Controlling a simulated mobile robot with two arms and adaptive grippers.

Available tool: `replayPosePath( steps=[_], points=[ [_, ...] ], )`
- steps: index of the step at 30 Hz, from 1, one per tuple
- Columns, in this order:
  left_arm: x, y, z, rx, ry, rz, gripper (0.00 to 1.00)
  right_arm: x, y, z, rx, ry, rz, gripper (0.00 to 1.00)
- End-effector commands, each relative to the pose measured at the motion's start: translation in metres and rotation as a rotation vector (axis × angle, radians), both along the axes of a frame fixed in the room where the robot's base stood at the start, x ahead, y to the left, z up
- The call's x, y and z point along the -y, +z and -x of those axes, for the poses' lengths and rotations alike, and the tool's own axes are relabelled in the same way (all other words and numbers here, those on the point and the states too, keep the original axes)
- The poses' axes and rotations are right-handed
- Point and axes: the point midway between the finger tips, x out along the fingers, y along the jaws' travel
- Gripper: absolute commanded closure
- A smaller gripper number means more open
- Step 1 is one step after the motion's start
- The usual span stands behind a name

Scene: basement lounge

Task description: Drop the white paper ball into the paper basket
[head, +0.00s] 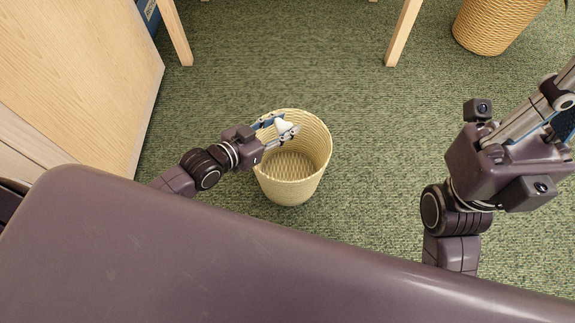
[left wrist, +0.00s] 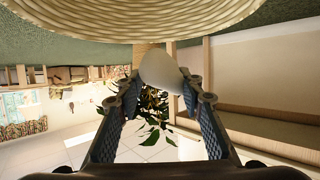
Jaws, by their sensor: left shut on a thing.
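The white paper ball (head: 283,127) is held between the fingertips of my left gripper (head: 281,128), which is shut on it. In the head view, the gripper and ball are over the opening of the woven, cream-coloured paper basket (head: 307,185), near its back left rim. The ball also shows between the fingertips in the left wrist view (left wrist: 161,72), with the basket's ribbed wall (left wrist: 140,18) along the top. The inside of the basket that shows looks empty. My right gripper (head: 545,105) is at the right edge, partly cut off, apart from the basket.
A pale wooden cabinet (head: 85,60) stands on the left. Wooden table legs (head: 403,32) are at the back. A woven planter (head: 492,25) stands at the top right. Green carpet (head: 370,120) is clear around the basket.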

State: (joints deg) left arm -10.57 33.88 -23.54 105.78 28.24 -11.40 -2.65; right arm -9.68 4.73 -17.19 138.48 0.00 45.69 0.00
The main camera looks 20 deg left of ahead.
Motion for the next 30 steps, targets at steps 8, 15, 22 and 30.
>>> replayPosePath(
  steps=[8,15,22,30],
  points=[
    [0.0,-0.001,0.0,0.0,0.0,0.0,0.75,0.0,0.002,0.0,0.007,0.0,0.001,1.0],
    [0.0,-0.001,0.0,0.0,0.0,0.0,0.46,0.0,0.002,0.0,0.007,0.0,0.001,1.0],
    [0.0,-0.002,0.0,0.0,0.0,0.0,0.45,0.0,0.002,0.0,0.007,0.0,0.001,1.0],
    [-0.007,0.002,0.014,-0.003,0.0,-0.001,0.45,0.0,0.001,0.0,0.004,-0.001,0.001,1.0]
  ],
)
